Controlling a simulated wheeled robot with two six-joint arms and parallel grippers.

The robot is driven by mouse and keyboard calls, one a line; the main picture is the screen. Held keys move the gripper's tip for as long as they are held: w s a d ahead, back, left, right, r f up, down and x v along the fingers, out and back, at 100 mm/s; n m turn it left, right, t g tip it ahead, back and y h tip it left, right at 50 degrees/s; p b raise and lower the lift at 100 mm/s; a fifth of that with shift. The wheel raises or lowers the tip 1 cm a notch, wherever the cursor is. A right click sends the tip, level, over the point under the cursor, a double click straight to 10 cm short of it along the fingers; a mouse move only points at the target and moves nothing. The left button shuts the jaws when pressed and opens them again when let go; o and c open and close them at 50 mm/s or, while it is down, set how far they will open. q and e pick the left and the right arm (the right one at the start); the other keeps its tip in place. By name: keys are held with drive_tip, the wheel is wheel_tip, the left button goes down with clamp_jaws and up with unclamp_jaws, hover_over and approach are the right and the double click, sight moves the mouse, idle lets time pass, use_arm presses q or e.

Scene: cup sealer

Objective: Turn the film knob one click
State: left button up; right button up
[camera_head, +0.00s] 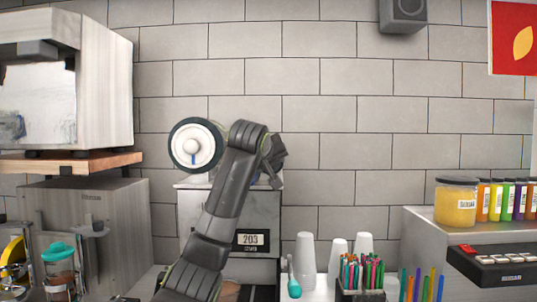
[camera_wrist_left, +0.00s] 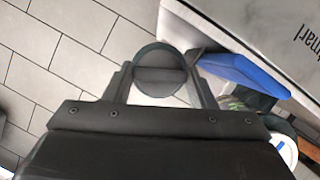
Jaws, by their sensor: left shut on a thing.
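The cup sealer (camera_head: 188,212) stands against the wall, with a display reading 203 on its front. A white film roll with a dark rim (camera_head: 180,132) is at its top. My left arm reaches up in front of the sealer, and my left gripper (camera_head: 272,158) is at its upper right side. In the left wrist view, the dark round film knob (camera_wrist_left: 160,62) with a bar across it sits between the fingers of my left gripper (camera_wrist_left: 160,80), which is shut on it. In the head view the arm and gripper hide the knob's outline. My right gripper is not in view.
A turquoise-lidded jar (camera_head: 59,270) is at the lower left. A yellow jar (camera_head: 455,203) stands on the right shelf. The wall above the sealer is clear.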

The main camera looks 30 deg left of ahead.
use_arm(q)
drive_tip(key=shift+w+d+m+g+y+p, duration=0.15)
drive_tip(key=shift+m+g+y+p, duration=0.5)
drive_tip(key=shift+m+y+p, duration=0.9)
drive_tip(key=shift+d+m+g+y+p, duration=0.1)
drive_tip(key=shift+m+g+y+p, duration=0.8)
drive_tip(key=shift+m, duration=1.15)
drive_tip(key=shift+t+p, duration=0.25)
drive_tip(key=shift+p, duration=0.05)
drive_tip(key=o, duration=1)
